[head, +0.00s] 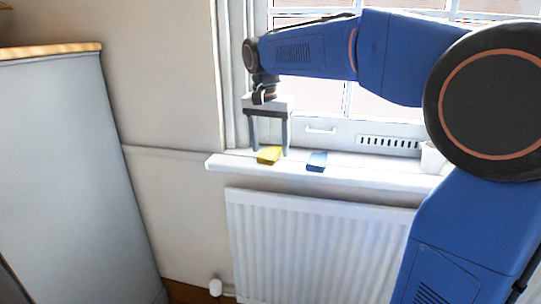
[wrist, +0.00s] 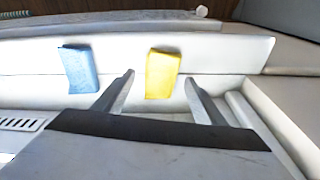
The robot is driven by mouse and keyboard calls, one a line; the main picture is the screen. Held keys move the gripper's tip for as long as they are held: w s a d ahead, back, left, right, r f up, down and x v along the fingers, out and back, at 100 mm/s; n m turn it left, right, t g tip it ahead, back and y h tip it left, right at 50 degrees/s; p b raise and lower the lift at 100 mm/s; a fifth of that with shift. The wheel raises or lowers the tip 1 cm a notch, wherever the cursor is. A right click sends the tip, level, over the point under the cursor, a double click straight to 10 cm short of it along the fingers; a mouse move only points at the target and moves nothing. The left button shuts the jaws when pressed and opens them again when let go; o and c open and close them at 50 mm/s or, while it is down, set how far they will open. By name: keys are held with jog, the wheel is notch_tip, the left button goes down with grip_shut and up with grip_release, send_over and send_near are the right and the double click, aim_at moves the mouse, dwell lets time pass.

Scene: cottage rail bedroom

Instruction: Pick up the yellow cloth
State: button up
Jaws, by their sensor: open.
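The yellow cloth (head: 269,155) is a small folded block lying on the white window sill in the head view. It also shows in the wrist view (wrist: 163,75), a little beyond the fingertips and between their lines. My gripper (head: 269,148) points down over the sill at the cloth, with its fingers apart. In the wrist view my gripper (wrist: 160,75) is open, and nothing is held between its fingers. Whether the fingertips are level with the cloth or above it, I cannot tell.
A blue cloth (head: 317,161) lies on the sill (head: 350,172) to the right of the yellow one; it is at left in the wrist view (wrist: 79,70). A white pot (head: 431,158) stands farther right. The window is behind, a radiator (head: 315,245) below, and a grey cabinet (head: 70,180) at left.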

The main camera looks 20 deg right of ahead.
aim_at(270, 150)
jog(key=shift+w+f, duration=0.1)
jog(key=shift+f, duration=0.5)
jog(key=c, duration=1.1)
notch_tip(270, 150, up, 10)
jog(key=shift+o, duration=0.4)
